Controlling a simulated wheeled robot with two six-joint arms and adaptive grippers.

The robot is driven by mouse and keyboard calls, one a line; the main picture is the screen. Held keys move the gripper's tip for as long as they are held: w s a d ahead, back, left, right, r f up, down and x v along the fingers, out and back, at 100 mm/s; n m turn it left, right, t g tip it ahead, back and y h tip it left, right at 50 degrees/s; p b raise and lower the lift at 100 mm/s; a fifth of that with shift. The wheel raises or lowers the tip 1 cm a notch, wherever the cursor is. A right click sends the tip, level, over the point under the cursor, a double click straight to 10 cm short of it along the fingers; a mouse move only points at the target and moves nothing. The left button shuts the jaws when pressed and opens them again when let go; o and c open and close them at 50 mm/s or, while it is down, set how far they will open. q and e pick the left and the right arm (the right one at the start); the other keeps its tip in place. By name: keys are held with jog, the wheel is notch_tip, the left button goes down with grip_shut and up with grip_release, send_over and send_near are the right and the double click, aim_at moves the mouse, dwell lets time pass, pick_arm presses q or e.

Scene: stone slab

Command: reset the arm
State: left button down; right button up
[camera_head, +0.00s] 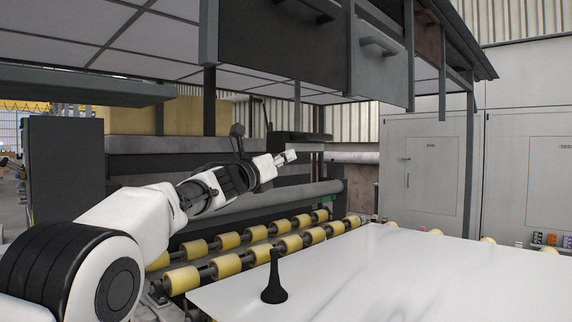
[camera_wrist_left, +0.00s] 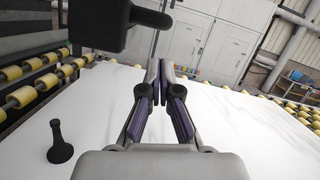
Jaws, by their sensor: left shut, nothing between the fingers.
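My left arm reaches in from the left in the head view, stretched out above the rollers. Its gripper (camera_head: 286,157) is at the far end, raised over the slab's back left area. In the left wrist view the gripper (camera_wrist_left: 160,68) has its two fingers together at the tips with nothing between them. My right gripper is in neither view.
A white stone slab (camera_head: 400,280) lies on yellow rollers (camera_head: 228,241). A black flared object (camera_head: 274,284) stands upright on its near left part; it also shows in the left wrist view (camera_wrist_left: 59,145). Dark overhead boxes (camera_head: 285,45) hang above. Grey cabinets (camera_head: 420,165) stand behind.

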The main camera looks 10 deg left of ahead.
pick_arm(q)
jog(key=shift+w+d+f, duration=0.15)
jog(key=shift+w+f, duration=0.05)
jog(key=shift+w, duration=0.05)
